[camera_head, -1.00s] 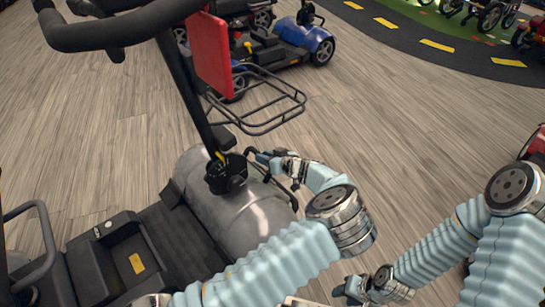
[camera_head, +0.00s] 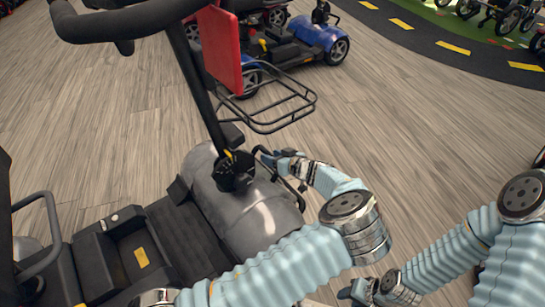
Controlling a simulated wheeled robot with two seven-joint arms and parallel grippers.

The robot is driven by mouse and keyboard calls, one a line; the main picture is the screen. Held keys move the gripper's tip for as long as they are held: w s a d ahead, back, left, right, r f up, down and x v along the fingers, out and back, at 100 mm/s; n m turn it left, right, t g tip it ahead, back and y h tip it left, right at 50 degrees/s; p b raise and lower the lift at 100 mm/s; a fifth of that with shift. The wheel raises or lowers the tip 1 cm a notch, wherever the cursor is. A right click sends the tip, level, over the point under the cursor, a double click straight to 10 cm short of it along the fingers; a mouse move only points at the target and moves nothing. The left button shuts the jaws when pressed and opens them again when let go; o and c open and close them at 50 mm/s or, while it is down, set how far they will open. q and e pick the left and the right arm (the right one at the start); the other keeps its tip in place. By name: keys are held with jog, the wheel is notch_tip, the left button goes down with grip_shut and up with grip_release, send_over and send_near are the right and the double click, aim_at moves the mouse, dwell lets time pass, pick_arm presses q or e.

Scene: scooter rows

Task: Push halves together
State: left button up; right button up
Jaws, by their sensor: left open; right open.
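A grey mobility scooter stands close in front of me. Its rounded silver front half (camera_head: 262,215) and its black rear half with the footwell (camera_head: 110,262) show side by side, and I cannot tell whether there is a gap between them. The black tiller (camera_head: 200,100) rises from the front to the handlebar (camera_head: 130,22). My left gripper (camera_head: 268,157) is open at the black bar on the far side of the silver front; I cannot tell whether it touches. My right gripper (camera_head: 347,291) is open and low, right of the scooter, near the bottom edge.
A red panel (camera_head: 220,48) and a black wire basket (camera_head: 270,103) are fixed ahead of the tiller. A blue scooter (camera_head: 310,38) stands beyond. The wooden floor (camera_head: 400,120) to the right is clear up to a dark track with yellow dashes.

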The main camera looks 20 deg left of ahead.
pick_arm(q)
jog(key=p+v, duration=0.1)
jog(key=v, duration=1.2)
jog(key=shift+s+d, duration=0.1)
jog(key=shift+s, duration=0.05)
